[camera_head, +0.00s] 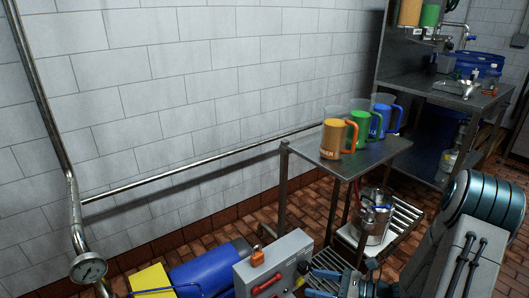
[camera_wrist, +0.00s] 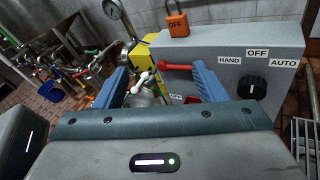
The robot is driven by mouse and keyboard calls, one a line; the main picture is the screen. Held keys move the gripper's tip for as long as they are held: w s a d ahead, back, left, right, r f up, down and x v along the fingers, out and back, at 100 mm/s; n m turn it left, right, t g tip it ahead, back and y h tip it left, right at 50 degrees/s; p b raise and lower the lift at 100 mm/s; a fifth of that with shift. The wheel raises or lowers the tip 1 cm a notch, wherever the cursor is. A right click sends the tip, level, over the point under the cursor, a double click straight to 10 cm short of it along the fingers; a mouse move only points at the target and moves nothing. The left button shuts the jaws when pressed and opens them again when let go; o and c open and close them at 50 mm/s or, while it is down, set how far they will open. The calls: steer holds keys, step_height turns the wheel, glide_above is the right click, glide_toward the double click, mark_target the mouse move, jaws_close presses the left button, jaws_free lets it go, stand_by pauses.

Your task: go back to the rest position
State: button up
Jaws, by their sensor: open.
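My gripper (camera_head: 322,284) is at the bottom of the head view, low and just right of a grey control box (camera_head: 284,258). In the wrist view my gripper (camera_wrist: 160,78) shows two blue fingers, spread apart with nothing held between them. The control box (camera_wrist: 235,48) is beyond the fingers on the right, with a black knob (camera_wrist: 251,85) marked HAND, OFF and AUTO. Its red handle (camera_wrist: 176,66) shows near the right finger; I cannot tell whether they touch.
A steel table (camera_head: 372,155) with several coloured jugs stands beyond the box. A keg (camera_head: 372,222) is under it. A blue drum (camera_head: 210,267), yellow box (camera_head: 152,280) and pipe gauge (camera_head: 88,267) are at left. Several valves (camera_wrist: 87,75) show at the wrist view's left.

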steer(key=s+a+r+n+g+h+p, duration=0.25)
steer(key=s+r+n+g+p, duration=0.2)
steer(key=r+n, duration=0.3)
steer(key=s+a+r+n+g+h+p, duration=0.25)
steer(key=s+r+n+g+h, duration=0.2)
steer(key=r+n, duration=0.35)
steer(key=s+d+r+n+t+h+p, duration=0.2)
steer(key=r+n+h+p, duration=0.1)
steer(key=r, duration=0.6)
steer(key=s+d+r+n+t+h+p, duration=0.2)
steer(key=d+r+n+t+h+p, duration=0.1)
steer(key=r, duration=0.6)
steer(key=n+h+p, duration=0.1)
steer(key=n+h, duration=0.1)
steer(key=n, duration=0.1)
steer(key=shift+s+n, duration=0.35)
